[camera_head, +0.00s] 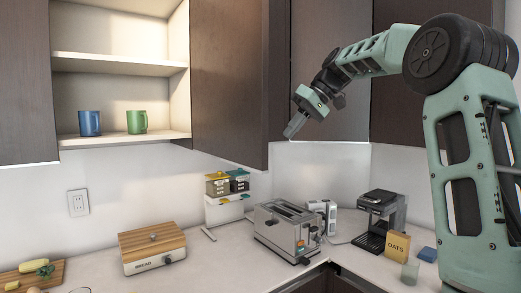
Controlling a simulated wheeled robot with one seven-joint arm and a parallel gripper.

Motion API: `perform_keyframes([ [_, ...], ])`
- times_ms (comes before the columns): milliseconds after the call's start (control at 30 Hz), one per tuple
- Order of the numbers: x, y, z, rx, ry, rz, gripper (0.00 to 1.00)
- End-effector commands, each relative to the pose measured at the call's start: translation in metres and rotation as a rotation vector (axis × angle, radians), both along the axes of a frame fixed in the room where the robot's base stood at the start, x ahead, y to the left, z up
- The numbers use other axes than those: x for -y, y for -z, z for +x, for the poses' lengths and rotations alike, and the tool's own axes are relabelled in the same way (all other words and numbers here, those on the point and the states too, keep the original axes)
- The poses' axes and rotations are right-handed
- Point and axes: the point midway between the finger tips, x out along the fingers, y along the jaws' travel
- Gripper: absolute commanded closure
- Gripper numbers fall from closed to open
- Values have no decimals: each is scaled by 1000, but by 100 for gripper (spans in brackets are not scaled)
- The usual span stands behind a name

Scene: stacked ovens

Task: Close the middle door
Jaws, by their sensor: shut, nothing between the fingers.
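The middle door (229,75) is a dark brown upper cabinet door. It stands swung outward at the right side of the open cabinet (120,67), with its free edge toward me. My gripper (290,133) is shut and empty, its fingers pointing down and to the left. In the picture it is just right of the door's lower free edge. I cannot tell the depth gap between them, and no contact shows.
A blue mug (90,123) and a green mug (137,121) stand on the cabinet's lower shelf. Below, the counter holds a bread box (153,265), a toaster (287,232), a coffee machine (380,218) and an oats box (397,246). Dark closed cabinets (318,45) stand behind my arm.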

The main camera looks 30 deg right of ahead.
Motion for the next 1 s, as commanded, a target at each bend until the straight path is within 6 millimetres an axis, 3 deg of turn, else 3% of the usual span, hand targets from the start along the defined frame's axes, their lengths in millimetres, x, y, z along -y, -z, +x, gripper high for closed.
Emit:
perform_keyframes([
  [333,-36,55,25,-4,-3,2,100],
  [600,-70,54,24,-1,-3,0,100],
  [1000,-75,56,24,0,-1,0,100],
])
